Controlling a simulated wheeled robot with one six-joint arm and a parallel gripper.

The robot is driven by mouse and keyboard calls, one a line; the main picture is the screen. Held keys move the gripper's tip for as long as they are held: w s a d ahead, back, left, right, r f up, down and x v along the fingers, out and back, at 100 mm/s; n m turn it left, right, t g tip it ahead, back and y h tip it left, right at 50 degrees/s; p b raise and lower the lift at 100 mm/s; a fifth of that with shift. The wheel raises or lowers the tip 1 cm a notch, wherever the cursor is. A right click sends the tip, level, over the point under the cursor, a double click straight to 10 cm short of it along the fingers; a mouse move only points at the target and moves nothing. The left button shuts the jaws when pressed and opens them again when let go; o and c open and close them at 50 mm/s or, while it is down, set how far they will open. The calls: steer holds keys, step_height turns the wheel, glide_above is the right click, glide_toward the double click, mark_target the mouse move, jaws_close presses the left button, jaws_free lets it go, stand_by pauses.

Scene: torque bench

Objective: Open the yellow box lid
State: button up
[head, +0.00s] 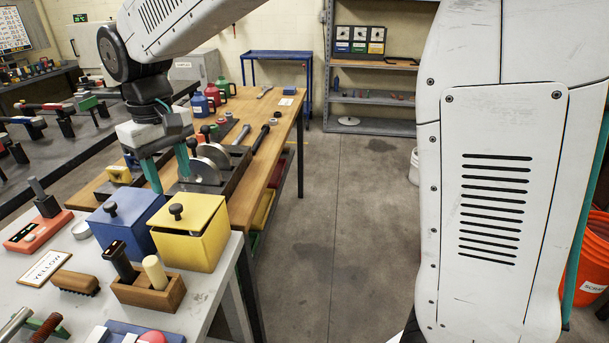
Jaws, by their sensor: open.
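The yellow box (187,248) stands on the near grey table at its right edge. My gripper (170,188) has teal fingers and hangs behind and above the yellow box. The fingers are apart, with nothing visible between them. The gripper appears clear of the knob, but the exact depth gap is hard to tell. A blue box (125,222) with a similar dark knob stands just left of the yellow box.
A wooden holder (150,292) with two upright handles stands in front of the yellow box. A brush (75,282) and a "YELLOW" card (45,268) lie left of it. A wooden bench (262,120) with metal discs and tools is behind. Floor at right is open.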

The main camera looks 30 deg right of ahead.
steer(key=s+d+r+m, duration=0.2)
steer(key=s+d+m, duration=0.2)
steer(key=s+d, duration=1.3)
steer(key=shift+s+d+r+t, duration=0.3)
steer(key=shift+d+r+t, duration=0.1)
steer(key=shift+d, duration=0.15)
